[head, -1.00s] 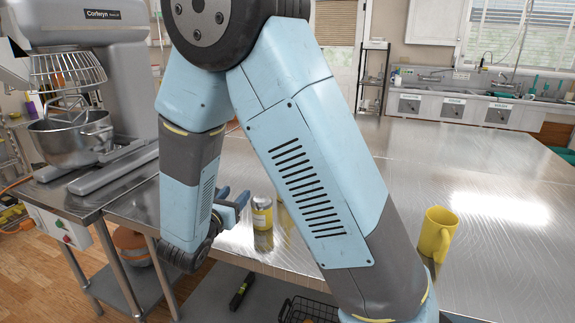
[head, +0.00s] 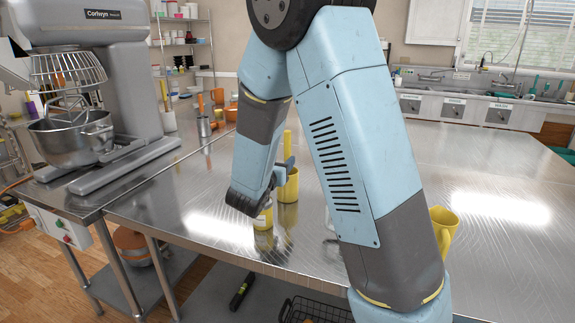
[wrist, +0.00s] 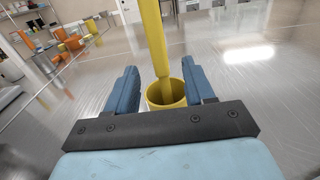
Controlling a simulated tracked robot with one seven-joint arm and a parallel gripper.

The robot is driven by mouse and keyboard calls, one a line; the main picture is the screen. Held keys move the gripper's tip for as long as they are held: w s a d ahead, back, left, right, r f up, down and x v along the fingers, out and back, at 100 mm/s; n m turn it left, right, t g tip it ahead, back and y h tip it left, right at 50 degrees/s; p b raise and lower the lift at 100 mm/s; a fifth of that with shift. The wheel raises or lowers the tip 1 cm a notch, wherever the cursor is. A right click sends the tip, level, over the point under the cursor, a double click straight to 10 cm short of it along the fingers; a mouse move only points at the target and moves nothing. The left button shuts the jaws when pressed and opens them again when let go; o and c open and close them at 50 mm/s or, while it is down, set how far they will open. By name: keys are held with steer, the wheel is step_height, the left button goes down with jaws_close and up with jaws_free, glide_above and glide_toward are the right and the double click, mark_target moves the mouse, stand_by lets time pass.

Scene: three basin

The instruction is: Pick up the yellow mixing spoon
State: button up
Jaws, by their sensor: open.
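The yellow mixing spoon (head: 287,141) stands upright in a yellow cup (head: 288,188) on the metal table. In the wrist view, the spoon's long handle (wrist: 152,35) rises out of the cup (wrist: 164,96) and passes between the two blue fingers of my gripper (wrist: 159,66). The fingers are apart, with visible space on both sides of the handle. In the head view, my gripper (head: 285,170) is beside the cup and partly hidden by its own wrist. The spoon's lower end is hidden inside the cup.
A large mixer (head: 112,85) stands at the left.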

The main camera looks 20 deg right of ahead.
mark_target(286, 154)
steer(key=shift+x, duration=3.15)
jaws_close()
steer(key=shift+r, duration=0.1)
step_height(286, 154, up, 18)
steer(key=c, duration=0.6)
jaws_free()
jaws_close()
